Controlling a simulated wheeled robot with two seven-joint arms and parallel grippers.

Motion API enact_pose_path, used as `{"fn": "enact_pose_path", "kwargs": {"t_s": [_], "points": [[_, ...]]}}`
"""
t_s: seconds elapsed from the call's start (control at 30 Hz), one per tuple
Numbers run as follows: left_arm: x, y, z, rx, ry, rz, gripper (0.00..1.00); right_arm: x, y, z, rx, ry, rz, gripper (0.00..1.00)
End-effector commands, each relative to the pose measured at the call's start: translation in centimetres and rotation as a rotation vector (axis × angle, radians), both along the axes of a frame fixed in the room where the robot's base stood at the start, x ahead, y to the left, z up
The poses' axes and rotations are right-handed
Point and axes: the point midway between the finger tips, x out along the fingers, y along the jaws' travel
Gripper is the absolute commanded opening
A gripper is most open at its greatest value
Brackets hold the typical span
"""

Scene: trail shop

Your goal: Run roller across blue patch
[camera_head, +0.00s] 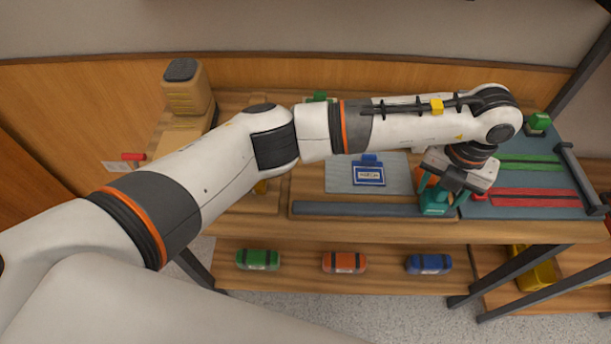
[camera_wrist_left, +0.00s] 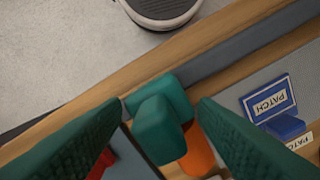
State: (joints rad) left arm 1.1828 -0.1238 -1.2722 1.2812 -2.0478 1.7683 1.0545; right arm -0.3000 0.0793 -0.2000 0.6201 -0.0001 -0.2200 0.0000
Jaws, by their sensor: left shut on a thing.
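My left gripper (camera_head: 438,198) is low over the right part of the bench, just right of the grey sheet (camera_head: 337,181). In the left wrist view its dark green fingers (camera_wrist_left: 160,130) flank a teal block-shaped handle (camera_wrist_left: 163,120) and are shut on it. An orange part (camera_wrist_left: 198,152) shows beside the handle; I take this tool to be the roller, partly hidden by the fingers. The blue patch (camera_head: 368,173), with a white label, lies on the grey sheet left of my gripper; it also shows in the left wrist view (camera_wrist_left: 270,100). My right gripper is out of view.
A dark bar (camera_head: 355,209) runs along the bench's front. A teal mat (camera_head: 555,180) with green (camera_head: 530,162) and red (camera_head: 535,197) strips lies at right. Green (camera_head: 258,260), orange (camera_head: 345,262) and blue (camera_head: 429,264) rolls sit on the lower shelf.

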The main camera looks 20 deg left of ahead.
Motion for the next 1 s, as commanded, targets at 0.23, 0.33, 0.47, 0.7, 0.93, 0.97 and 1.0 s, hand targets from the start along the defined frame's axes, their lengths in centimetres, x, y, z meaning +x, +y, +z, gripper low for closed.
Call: {"fn": "enact_pose_path", "kwargs": {"t_s": [0.23,0.33,0.47,0.7,0.93,0.97,1.0], "points": [[0.0,0.0,0.0,0.000,-0.002,-0.002,0.27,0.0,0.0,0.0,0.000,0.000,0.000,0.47],[0.1,-0.3,-0.1,0.000,-0.002,-0.001,0.27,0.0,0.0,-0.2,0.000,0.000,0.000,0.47],[0.2,-0.7,0.0,0.000,-0.002,-0.002,0.27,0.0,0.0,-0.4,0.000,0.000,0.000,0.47],[0.4,-1.2,0.0,-0.001,-0.003,-0.001,0.59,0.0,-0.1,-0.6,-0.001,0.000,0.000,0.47],[0.4,-1.2,0.0,0.000,-0.001,-0.001,0.91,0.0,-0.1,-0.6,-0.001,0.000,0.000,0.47],[0.4,-1.2,0.0,0.000,-0.001,0.000,0.91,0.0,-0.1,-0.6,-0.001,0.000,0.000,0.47],[0.4,-1.2,0.0,0.000,-0.001,0.000,0.91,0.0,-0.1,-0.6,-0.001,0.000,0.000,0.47]]}}
